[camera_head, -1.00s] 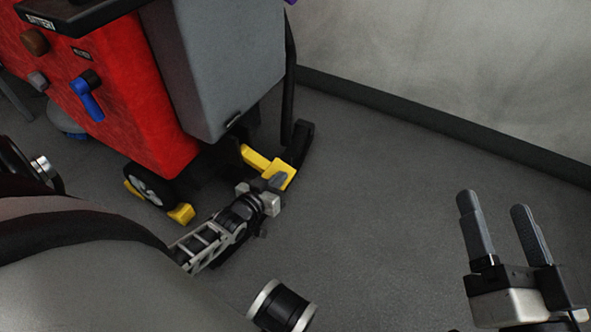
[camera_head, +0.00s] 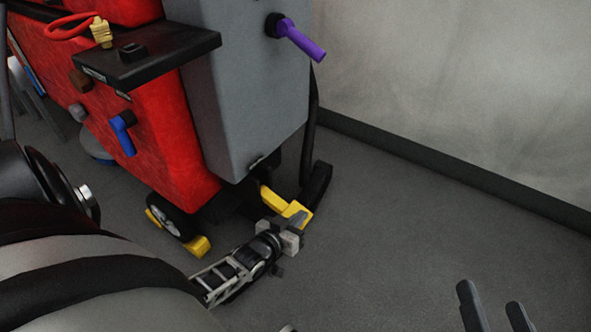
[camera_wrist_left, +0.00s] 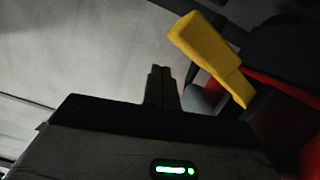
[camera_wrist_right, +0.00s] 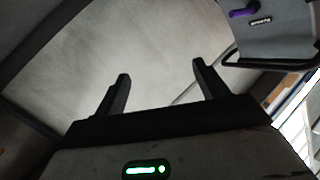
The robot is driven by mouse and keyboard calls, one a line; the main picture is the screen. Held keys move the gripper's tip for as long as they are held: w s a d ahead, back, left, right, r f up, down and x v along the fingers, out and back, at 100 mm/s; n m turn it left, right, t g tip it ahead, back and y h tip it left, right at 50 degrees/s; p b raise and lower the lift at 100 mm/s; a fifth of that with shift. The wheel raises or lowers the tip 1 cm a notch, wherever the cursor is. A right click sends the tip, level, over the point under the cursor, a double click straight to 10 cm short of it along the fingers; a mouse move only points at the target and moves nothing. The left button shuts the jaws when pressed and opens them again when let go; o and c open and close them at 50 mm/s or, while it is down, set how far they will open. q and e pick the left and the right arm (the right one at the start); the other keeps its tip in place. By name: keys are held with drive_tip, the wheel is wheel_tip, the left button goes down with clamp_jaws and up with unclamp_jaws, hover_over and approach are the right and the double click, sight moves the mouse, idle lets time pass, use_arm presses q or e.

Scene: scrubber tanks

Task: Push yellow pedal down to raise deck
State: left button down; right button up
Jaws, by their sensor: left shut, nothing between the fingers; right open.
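The yellow pedal (camera_head: 272,198) sticks out low at the rear of the red and grey scrubber, close to the floor. My left gripper (camera_head: 297,217) is shut and empty at the pedal's outer end, with its fingertips overlapping it in the head view. Whether they touch is hard to tell. In the left wrist view the pedal (camera_wrist_left: 205,45) lies up and right of the shut fingers (camera_wrist_left: 160,69), with a gap in the picture. My right gripper (camera_head: 490,296) is open and empty over the floor at the lower right; its spread fingers (camera_wrist_right: 162,70) show in the right wrist view.
The red scrubber body (camera_head: 165,135) and grey tank (camera_head: 250,110) stand behind the pedal. A purple handle (camera_head: 302,42), a blue lever (camera_head: 123,133) and a black hose (camera_head: 314,110) are on it. Another yellow part (camera_head: 197,246) is by the wheel. Floor (camera_head: 420,235) on the right is clear up to the wall.

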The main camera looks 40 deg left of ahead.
use_arm(q)
drive_tip(key=d+r+p+v, duration=0.1)
drive_tip(key=p+v, duration=0.2)
drive_tip(key=v, duration=0.7)
use_arm(e)
drive_tip(key=shift+s+d+f+n+g+h, duration=0.15)
drive_tip(key=shift+d+f+n+g+h, duration=0.5)
drive_tip(key=shift+n+h, duration=0.2)
use_arm(q)
drive_tip(key=shift+w+d+r+p, duration=0.1)
drive_tip(key=shift+r+p, duration=0.1)
drive_tip(key=shift+p, duration=0.15)
use_arm(e)
drive_tip(key=shift+r, duration=0.15)
